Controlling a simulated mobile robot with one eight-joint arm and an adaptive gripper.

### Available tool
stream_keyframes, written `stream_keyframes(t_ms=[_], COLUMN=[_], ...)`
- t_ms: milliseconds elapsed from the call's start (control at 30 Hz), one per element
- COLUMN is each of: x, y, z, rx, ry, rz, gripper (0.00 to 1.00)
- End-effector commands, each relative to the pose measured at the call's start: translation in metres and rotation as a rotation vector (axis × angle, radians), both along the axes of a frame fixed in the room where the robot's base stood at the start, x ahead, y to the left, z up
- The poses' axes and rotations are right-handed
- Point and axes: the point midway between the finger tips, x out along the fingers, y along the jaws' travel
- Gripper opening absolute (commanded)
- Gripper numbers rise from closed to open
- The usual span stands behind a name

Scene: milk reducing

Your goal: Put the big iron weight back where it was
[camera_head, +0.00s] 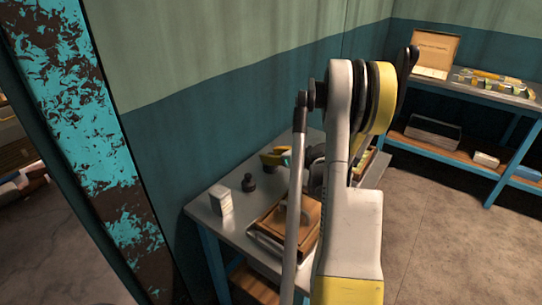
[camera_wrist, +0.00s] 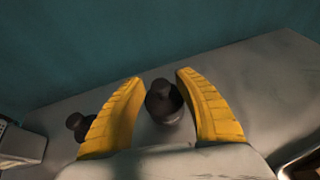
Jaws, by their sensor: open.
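A dark iron weight (camera_wrist: 163,104) with a round knob stands upright on the grey tabletop in the wrist view. My gripper (camera_wrist: 160,78) is open, with a yellow finger on each side of this weight. I cannot tell whether either finger touches it. A second dark weight (camera_wrist: 76,123), which looks smaller, stands left of the left finger, partly hidden by it. In the head view, one dark weight (camera_head: 249,184) shows on the table, left of my gripper (camera_head: 275,157). The weight between the fingers is hidden there.
The table (camera_head: 200,208) stands against the teal wall. A white box (camera_head: 221,200) is at its left end. A wooden box (camera_head: 272,222) sits near the front, partly behind my arm. A metal rim (camera_wrist: 298,165) shows at the wrist view's lower right. Another bench (camera_head: 445,153) stands at the far right.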

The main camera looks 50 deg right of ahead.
Motion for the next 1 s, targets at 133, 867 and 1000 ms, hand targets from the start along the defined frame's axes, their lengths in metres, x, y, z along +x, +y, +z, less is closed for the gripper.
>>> stream_keyframes(t_ms=[133, 867, 1000], x=[-0.014, -0.109, -0.091], y=[0.001, 0.012, 0.019], z=[0.01, 0.052, 0.077], rx=[0.001, 0.001, 0.032], ry=[0.0, -0.001, -0.062], rz=[-0.004, 0.0, -0.027], gripper=[0.39, 0.39, 0.39])
